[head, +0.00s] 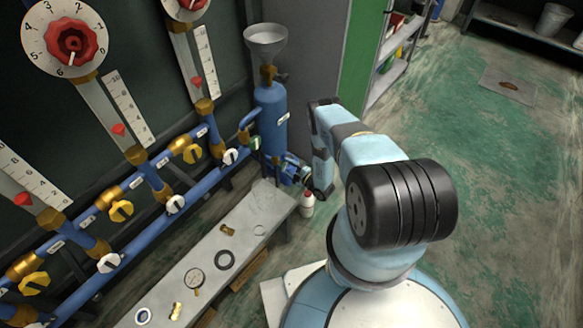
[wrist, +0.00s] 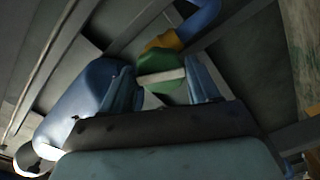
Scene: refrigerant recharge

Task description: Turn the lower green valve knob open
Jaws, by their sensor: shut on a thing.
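The lower green valve knob (wrist: 160,62) shows in the wrist view, with a pale bar across its face and a brass fitting (wrist: 163,41) behind it. My gripper (wrist: 161,78) has one finger on each side of the knob and is shut on it. In the head view my gripper (head: 291,171) is low at the foot of the blue cylinder (head: 271,112), at the right end of the pipework. The green knob cannot be made out there. How far the knob is turned is hard to tell.
Blue pipes with yellow (head: 121,210) and white (head: 175,204) knobs run along the left wall below gauges (head: 70,42). A grey bench (head: 205,262) holds small rings and brass parts. A white bottle (head: 307,204) stands beside my gripper. The green floor (head: 490,200) at right is mostly clear.

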